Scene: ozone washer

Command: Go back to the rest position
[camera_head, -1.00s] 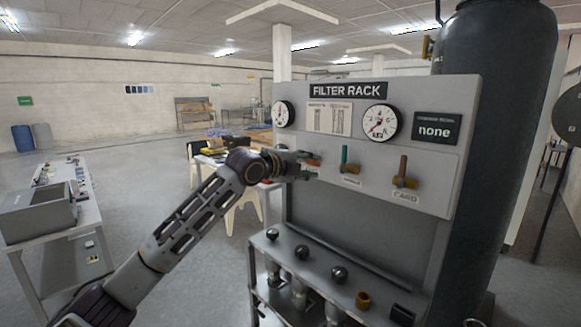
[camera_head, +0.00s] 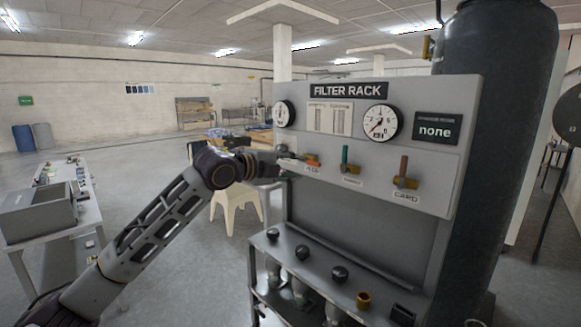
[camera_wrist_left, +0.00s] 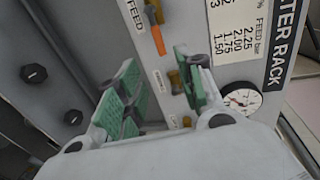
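The grey filter rack panel (camera_head: 440,180) stands ahead. It carries the feed valve's orange-red lever (camera_head: 313,159), lying roughly sideways, a green upright lever (camera_head: 344,157) and a brown upright lever (camera_head: 403,167). My left gripper (camera_head: 290,164) is at the panel's left edge, just left of the feed lever, its tips small in the head view. In the left wrist view its green-padded fingers (camera_wrist_left: 165,92) are apart with nothing held between them. The feed lever (camera_wrist_left: 158,40) shows beyond the fingers there, apart from them. My right gripper is in no view.
A lower shelf (camera_head: 320,285) with black knobs juts out below the panel. A tall dark tank (camera_head: 495,150) stands behind it. A grey bench (camera_head: 60,215) with a box is at the left. A cream stool (camera_head: 238,195) stands behind my arm. Open floor lies between.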

